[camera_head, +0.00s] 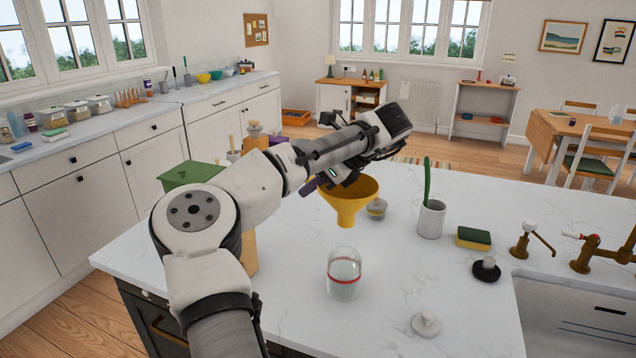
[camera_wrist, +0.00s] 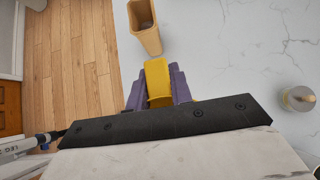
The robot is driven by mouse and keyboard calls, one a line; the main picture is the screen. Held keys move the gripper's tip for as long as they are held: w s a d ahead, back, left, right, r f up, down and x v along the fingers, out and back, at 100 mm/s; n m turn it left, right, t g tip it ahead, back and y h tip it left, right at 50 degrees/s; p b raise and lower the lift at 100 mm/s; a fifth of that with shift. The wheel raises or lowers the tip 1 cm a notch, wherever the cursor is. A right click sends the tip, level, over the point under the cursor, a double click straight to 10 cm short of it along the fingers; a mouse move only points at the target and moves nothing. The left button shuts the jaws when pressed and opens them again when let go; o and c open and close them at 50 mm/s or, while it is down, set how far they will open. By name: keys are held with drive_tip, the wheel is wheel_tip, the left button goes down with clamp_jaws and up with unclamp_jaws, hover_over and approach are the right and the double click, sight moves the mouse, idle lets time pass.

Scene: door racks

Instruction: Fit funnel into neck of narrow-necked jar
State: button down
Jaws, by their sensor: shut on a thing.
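A yellow funnel (camera_head: 350,200) hangs upright from my gripper, wide mouth up and spout down. My gripper (camera_head: 318,185) is shut on the funnel's side, partly hidden behind my arm in the head view. In the wrist view, the purple fingers of my gripper (camera_wrist: 160,88) close on a yellow part of the funnel (camera_wrist: 157,77). A clear glass jar with a red band (camera_head: 344,273) stands upright on the white counter below the funnel. The spout tip shows just above the jar's top, with a small gap between them in the picture. Exact depth alignment is unclear.
A grey lidded pot (camera_head: 376,208), a cup with a green item (camera_head: 432,218), a sponge (camera_head: 473,238) and a black knobbed piece (camera_head: 486,269) stand to the right. A pale knobbed lid (camera_head: 425,324) lies in front. A green box (camera_head: 190,175) is left, partly behind my arm.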

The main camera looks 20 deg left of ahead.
sight(359, 192)
drive_tip(key=shift+d+f, duration=0.15)
drive_tip(key=shift+f+b, duration=0.85)
drive_tip(key=shift+f, duration=1.85)
drive_tip(key=shift+p, duration=0.9)
drive_tip(key=shift+f+b, duration=0.35)
drive_tip(key=shift+f, duration=1.7)
drive_tip(key=c, duration=1.2)
unclamp_jaws()
drive_tip(key=shift+o, duration=0.2)
drive_tip(key=b+v, duration=0.2)
drive_tip(key=v, duration=1.2)
drive_tip(key=shift+s, duration=0.1)
